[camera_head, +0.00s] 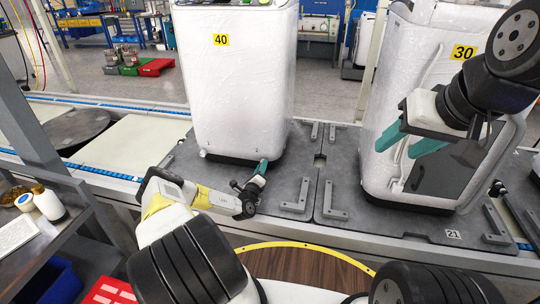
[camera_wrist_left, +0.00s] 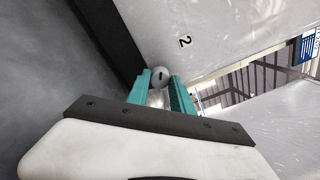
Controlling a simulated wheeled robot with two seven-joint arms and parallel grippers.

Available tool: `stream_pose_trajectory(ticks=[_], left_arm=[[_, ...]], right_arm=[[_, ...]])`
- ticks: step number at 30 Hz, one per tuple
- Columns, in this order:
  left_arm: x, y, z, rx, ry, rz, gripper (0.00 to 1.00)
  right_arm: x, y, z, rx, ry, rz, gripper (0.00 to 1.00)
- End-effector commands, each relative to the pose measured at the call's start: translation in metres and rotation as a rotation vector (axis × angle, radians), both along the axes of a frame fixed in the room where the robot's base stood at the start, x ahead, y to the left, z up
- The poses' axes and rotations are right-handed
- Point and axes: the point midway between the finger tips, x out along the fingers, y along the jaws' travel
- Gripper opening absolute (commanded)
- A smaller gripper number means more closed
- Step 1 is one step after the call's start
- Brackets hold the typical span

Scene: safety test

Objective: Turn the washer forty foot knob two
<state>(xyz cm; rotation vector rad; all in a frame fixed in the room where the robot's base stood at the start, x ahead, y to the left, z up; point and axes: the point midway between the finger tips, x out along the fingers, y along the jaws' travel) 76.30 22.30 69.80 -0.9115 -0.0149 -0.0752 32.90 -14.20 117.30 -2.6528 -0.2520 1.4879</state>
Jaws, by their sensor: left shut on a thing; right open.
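The washer marked 40 (camera_head: 238,85) is a white, wrapped cabinet standing on a dark plate left of centre. My left gripper (camera_head: 262,167) is low at its front right bottom corner, its teal fingers close to the dark base. In the left wrist view a small round grey knob (camera_wrist_left: 160,76) with a dark slot sits between the two teal fingertips, beside a printed "2" (camera_wrist_left: 185,41). The fingers are shut on this knob; the head view hides it. My right gripper (camera_head: 396,149) is open and empty, in front of the washer marked 30 (camera_head: 452,60).
The washer marked 30 stands to the right on its own dark plate (camera_head: 400,222). Metal angle brackets (camera_head: 298,196) stand up from the plates near my left gripper. A shelf with bottles (camera_head: 48,203) is at the left. The pale conveyor surface (camera_head: 135,142) left of washer 40 is clear.

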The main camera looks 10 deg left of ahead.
Motion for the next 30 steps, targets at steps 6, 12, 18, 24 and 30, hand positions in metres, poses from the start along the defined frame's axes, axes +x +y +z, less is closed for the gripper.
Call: stream_pose_trajectory(ticks=[6, 12, 18, 24, 30], left_arm=[[0.004, 0.0, 0.009, 0.002, -0.019, 0.0, 0.43], [0.002, 0.0, 0.005, 0.001, -0.011, 0.0, 0.49], [-0.003, 0.0, 0.003, 0.001, -0.007, 0.0, 0.49], [-0.033, 0.003, 0.002, 0.0, -0.006, 0.0, 0.49], [-0.064, 0.004, 0.001, -0.001, -0.009, 0.0, 0.49]], right_arm=[[0.0, 0.0, 0.0, 0.0, 0.0, 0.0, 0.49], [0.0, 0.0, 0.0, 0.0, 0.0, 0.0, 0.49], [0.0, 0.0, 0.0, 0.0, 0.0, 0.0, 0.49], [0.0, 0.0, 0.0, 0.0, 0.0, 0.0, 0.49], [0.0, 0.0, 0.0, 0.0, 0.0, 0.0, 0.49]])
